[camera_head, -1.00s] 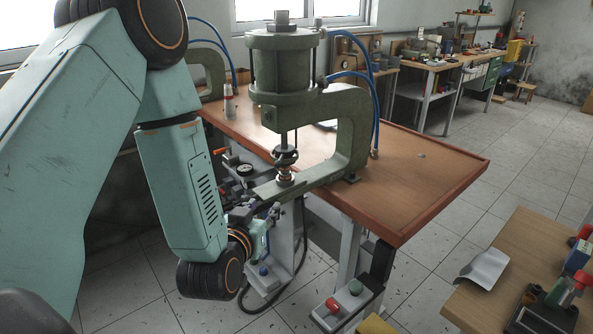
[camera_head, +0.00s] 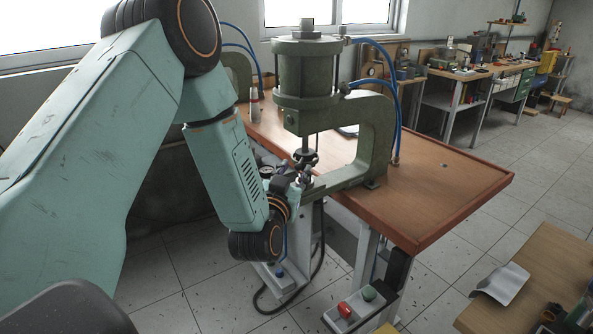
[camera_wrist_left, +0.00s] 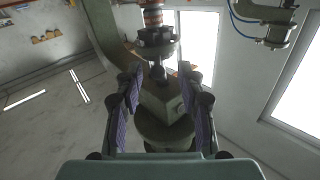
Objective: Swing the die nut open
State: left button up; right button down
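A dark round nut-like part (camera_head: 305,157) sits on the rod under the press's green cylinder (camera_head: 305,75). I take it to be the die nut. In the left wrist view a dark knobbed collar (camera_wrist_left: 157,38), likely the same part, lies just beyond my fingertips. My left gripper (camera_head: 296,180) is beside the front of the press's lower arm, just below the nut, partly hidden by my wrist. In the left wrist view my left gripper (camera_wrist_left: 158,78) is open, its purple-padded fingers apart, with a greenish block (camera_wrist_left: 160,98) visible between them. Contact cannot be told. My right gripper is out of view.
The press's C-shaped frame (camera_head: 376,140) stands on an orange-brown table (camera_head: 440,195). Blue hoses (camera_head: 397,110) curve behind it. A two-button control box (camera_head: 355,305) is below the table's front edge. Another bench (camera_head: 495,295) is at lower right. The table's right side is mostly clear.

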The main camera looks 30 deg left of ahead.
pick_arm(q)
jog(key=shift+w+a, duration=0.15)
jog(key=shift+w, duration=0.3)
jog(key=shift+d, duration=0.2)
jog(key=shift+a, duration=0.15)
jog(key=c, duration=0.5)
grip_shut()
